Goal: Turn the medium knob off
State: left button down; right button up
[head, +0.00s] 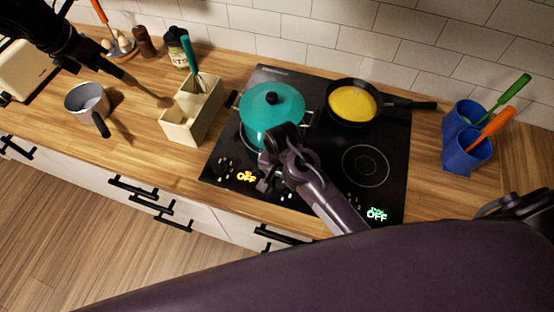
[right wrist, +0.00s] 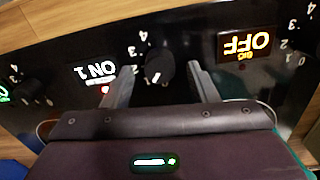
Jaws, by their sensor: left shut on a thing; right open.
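The medium knob (right wrist: 160,65) is a black dial on the black cooktop panel, with a white mark on it. The lit label beside it (right wrist: 94,71) reads ON 1, upside down in the right wrist view, with a red light close by. My right gripper (right wrist: 161,70) is open, one finger on each side of the knob; whether they touch it I cannot tell. In the head view the right gripper (head: 276,184) is over the cooktop's front edge and hides this knob. My left gripper (head: 98,62) is shut on a wooden spoon (head: 140,87) over the counter.
The big knob's orange label (head: 246,177) reads OFF; the green label (head: 376,214) also reads OFF. A teal pot (head: 265,112) stands behind the right gripper. A pan (head: 390,104) with yellow food, a cream utensil holder (head: 180,131) and blue cups (head: 466,153) stand around.

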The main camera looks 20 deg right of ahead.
pick_arm(q)
jog(key=shift+s+r, duration=0.1)
jog(key=shift+r, duration=0.2)
pick_arm(e)
jog(key=shift+s+f, duration=0.1)
jog(key=shift+f, duration=0.45)
pick_arm(q)
jog(key=shift+f, duration=0.1)
pick_arm(e)
jog(key=shift+f, duration=0.15)
jog(key=c, duration=1)
jog(key=shift+n, duration=0.4)
jog(key=n, duration=0.3)
jog(key=shift+n, duration=2)
